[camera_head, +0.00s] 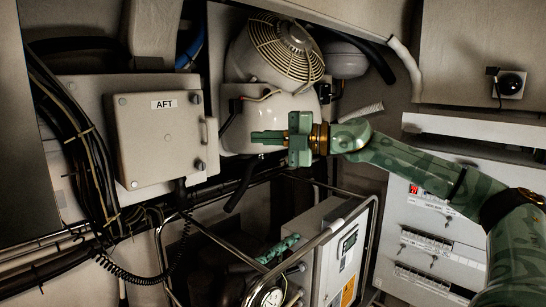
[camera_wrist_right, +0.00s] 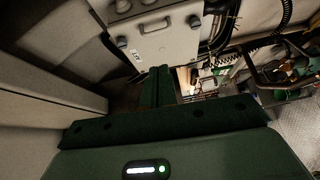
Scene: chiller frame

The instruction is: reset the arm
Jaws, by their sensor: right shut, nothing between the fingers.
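My right gripper (camera_head: 253,137) reaches in from the right on its green patterned arm, and its fingers point left. It is shut and empty, in front of the lower part of a white rounded fan housing (camera_head: 265,118). The fingertips are to the right of the grey box marked AFT (camera_head: 158,140), and I see no contact with it. In the right wrist view, the two dark green fingers (camera_wrist_right: 156,72) lie together, with a grey box (camera_wrist_right: 157,38) beyond their tips. I cannot make out my left gripper in either view.
A tubular metal frame (camera_head: 335,228) stands low in the middle, with a gauge (camera_head: 271,297), a small green part (camera_head: 278,249) and a panelled unit (camera_head: 345,257). Black cables (camera_head: 88,150) hang at the left. A white switch panel (camera_head: 425,245) stands at the right.

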